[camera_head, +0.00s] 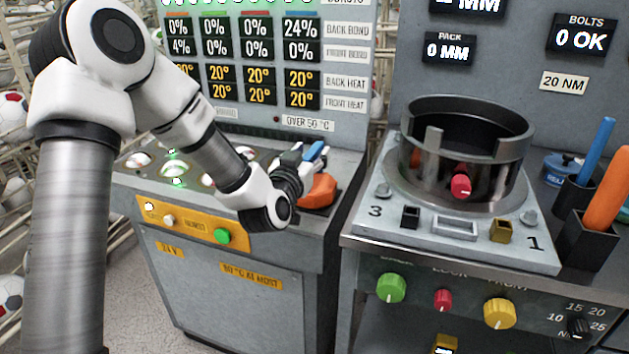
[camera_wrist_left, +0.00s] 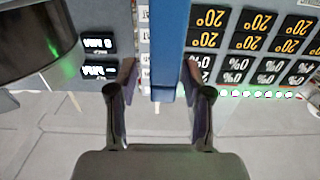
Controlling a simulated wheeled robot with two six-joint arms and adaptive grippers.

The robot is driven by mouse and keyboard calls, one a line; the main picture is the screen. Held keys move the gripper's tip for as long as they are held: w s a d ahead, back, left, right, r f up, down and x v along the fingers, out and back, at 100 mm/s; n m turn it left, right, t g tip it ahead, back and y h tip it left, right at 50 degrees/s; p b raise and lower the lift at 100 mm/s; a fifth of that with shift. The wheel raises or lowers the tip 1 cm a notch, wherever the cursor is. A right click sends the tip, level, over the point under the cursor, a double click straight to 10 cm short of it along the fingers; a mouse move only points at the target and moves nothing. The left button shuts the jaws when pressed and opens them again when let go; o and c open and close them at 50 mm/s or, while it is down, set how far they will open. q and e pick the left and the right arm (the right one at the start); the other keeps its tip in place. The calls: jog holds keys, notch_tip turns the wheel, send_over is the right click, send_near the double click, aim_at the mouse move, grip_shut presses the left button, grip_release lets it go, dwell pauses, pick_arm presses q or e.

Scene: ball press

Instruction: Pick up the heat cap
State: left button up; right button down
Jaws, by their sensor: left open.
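My left gripper (camera_head: 305,163) is at the right end of the left-hand console, with its fingers apart. In the left wrist view, a blue bar (camera_wrist_left: 170,50) lies between the two open fingers of the gripper (camera_wrist_left: 159,78). A small blue part (camera_head: 315,150) also shows at the fingertips in the head view. Just below them an orange-red piece (camera_head: 320,190) sits on the console top, partly covered by the gripper. I cannot tell which of these belongs to the heat cap, or whether a finger touches the bar. My right gripper is not in view.
A grey press ring (camera_head: 467,135) with a red knob stands on the right-hand console. Blue (camera_head: 597,150) and orange (camera_head: 607,188) handles stand in black holders at far right. A display panel (camera_head: 275,70) rises behind the left console. A gap separates the consoles.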

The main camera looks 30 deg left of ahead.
pick_arm(q)
jog(key=x, duration=0.2)
jog(key=shift+w+a+f, duration=0.15)
jog(key=shift+w+f, duration=0.15)
jog(key=shift+s+r, duration=0.1)
jog(key=shift+s, duration=0.05)
jog(key=shift+r, duration=0.1)
grip_shut()
